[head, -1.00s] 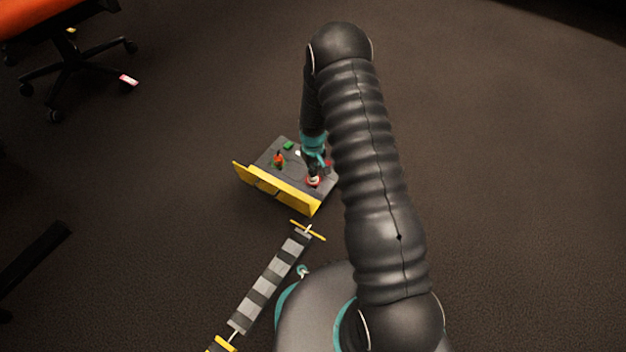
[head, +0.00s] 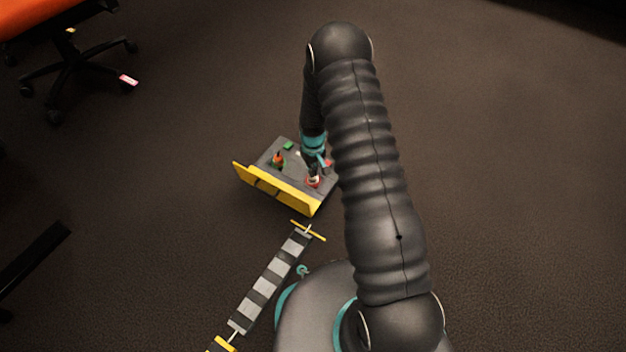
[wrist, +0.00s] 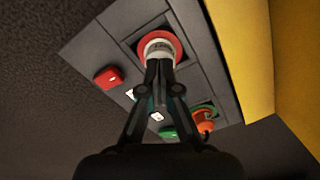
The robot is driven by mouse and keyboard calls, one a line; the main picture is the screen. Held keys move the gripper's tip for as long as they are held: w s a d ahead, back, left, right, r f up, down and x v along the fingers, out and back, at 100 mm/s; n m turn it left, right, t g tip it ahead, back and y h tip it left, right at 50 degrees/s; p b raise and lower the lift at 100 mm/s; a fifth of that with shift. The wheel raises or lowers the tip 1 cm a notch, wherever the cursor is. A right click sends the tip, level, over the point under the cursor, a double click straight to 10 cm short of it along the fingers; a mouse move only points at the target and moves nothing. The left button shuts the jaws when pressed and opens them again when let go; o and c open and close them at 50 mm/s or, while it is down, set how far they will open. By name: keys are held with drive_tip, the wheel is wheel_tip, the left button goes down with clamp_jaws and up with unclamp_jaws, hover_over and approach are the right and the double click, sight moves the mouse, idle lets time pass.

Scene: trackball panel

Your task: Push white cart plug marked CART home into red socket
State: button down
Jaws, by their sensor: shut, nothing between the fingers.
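The white cart plug (wrist: 159,48) sits upright at the red socket (wrist: 172,40) on the grey panel; its marking is too small to read. A red ring shows around the plug. My gripper (wrist: 158,64) is shut and empty, with its fingertips against or just at the plug's near end; I cannot tell whether they touch. In the head view the red socket (head: 313,183) is at the panel's near right corner, with my gripper (head: 313,174) over it. How deep the plug sits is not clear.
The panel (head: 297,160) also bears an orange plug (head: 278,159), a green block (head: 288,145) and a red block (wrist: 109,77). A yellow wall (head: 275,188) runs along its near edge. A striped bar (head: 268,283) lies on the floor; an office chair (head: 70,60) stands far left.

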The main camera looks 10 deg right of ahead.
drive_tip(key=shift+r+p, duration=1.6)
drive_tip(key=shift+r, duration=1.8)
drive_tip(key=s+m+g, duration=0.1)
drive_tip(key=s+g, duration=0.1)
drive_tip(key=s, duration=0.4)
drive_tip(key=s+r+t+p, duration=0.2)
drive_tip(key=s+r, duration=0.6)
drive_tip(key=r, duration=0.8)
drive_tip(key=s+r+m+t+p, duration=0.1)
drive_tip(key=s+r+t+p, duration=0.1)
drive_tip(key=s+r, duration=0.7)
drive_tip(key=s+r+m+t+p, duration=0.1)
drive_tip(key=s+r, duration=0.8)
drive_tip(key=r, duration=1.6)
drive_tip(key=t+p, duration=0.1)
drive_tip(key=t, duration=0.1)
drive_tip(key=shift+s+t, duration=0.25)
drive_tip(key=shift+t, duration=0.05)
